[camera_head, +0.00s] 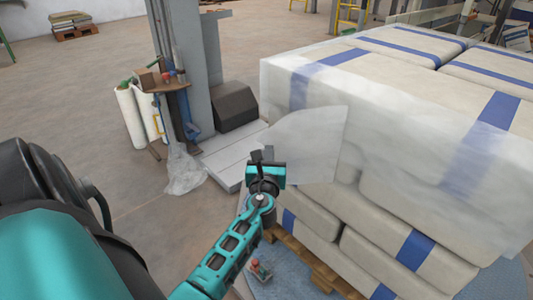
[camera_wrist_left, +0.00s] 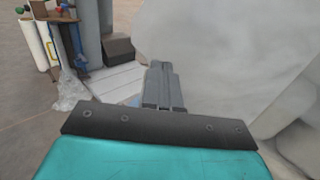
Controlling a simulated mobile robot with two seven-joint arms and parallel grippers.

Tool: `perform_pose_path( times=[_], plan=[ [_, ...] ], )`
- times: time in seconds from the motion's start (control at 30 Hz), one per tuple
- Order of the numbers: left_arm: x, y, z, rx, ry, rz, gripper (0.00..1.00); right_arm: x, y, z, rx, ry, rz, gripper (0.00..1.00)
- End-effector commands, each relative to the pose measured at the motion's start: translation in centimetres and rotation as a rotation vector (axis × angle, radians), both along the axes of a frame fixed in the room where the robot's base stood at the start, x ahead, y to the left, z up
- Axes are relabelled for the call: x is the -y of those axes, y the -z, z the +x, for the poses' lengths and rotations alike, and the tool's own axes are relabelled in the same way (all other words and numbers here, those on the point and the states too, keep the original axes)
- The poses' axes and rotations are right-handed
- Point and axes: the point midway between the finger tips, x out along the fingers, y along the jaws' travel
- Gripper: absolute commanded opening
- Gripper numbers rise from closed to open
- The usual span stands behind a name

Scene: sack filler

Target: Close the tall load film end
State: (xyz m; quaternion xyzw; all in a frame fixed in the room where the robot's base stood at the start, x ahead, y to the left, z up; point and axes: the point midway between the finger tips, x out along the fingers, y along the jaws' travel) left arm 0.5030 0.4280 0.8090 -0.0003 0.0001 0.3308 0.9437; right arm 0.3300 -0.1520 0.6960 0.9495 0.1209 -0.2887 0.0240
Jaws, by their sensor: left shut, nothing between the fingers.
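The tall load (camera_head: 400,190) is a stack of pale sacks with blue bands on a wooden pallet (camera_head: 305,260), its upper part wrapped in translucent film. A loose film end (camera_head: 312,145) sticks out as a flap from the load's left corner. My left gripper (camera_head: 262,156) is just left of this flap, its fingers shut and empty. In the left wrist view the shut fingers (camera_wrist_left: 162,82) point forward, with whitish film (camera_wrist_left: 220,60) filling the right side. I cannot tell whether they touch the film. My right gripper is not in view.
A grey column (camera_head: 198,70) with a pale base stands behind the gripper. White film rolls (camera_head: 133,115) and a small wooden shelf (camera_head: 165,86) are beside it. Crumpled film (camera_head: 184,170) lies on the floor. The floor at the left is mostly clear.

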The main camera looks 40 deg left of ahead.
Motion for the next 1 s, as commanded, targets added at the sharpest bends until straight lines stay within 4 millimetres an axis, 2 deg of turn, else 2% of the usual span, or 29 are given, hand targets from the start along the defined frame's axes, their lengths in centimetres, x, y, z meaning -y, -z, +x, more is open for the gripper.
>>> perform_pose_path(
  times=[0.67, 1.0],
  plan=[
    [0.2, 0.0, 0.1, -0.001, 0.005, 0.001, 0.0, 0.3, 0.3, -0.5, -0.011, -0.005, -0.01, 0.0],
    [-1.9, 0.0, 1.9, -0.002, 0.137, 0.007, 0.0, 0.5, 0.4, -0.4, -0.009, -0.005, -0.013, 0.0]
  ],
)
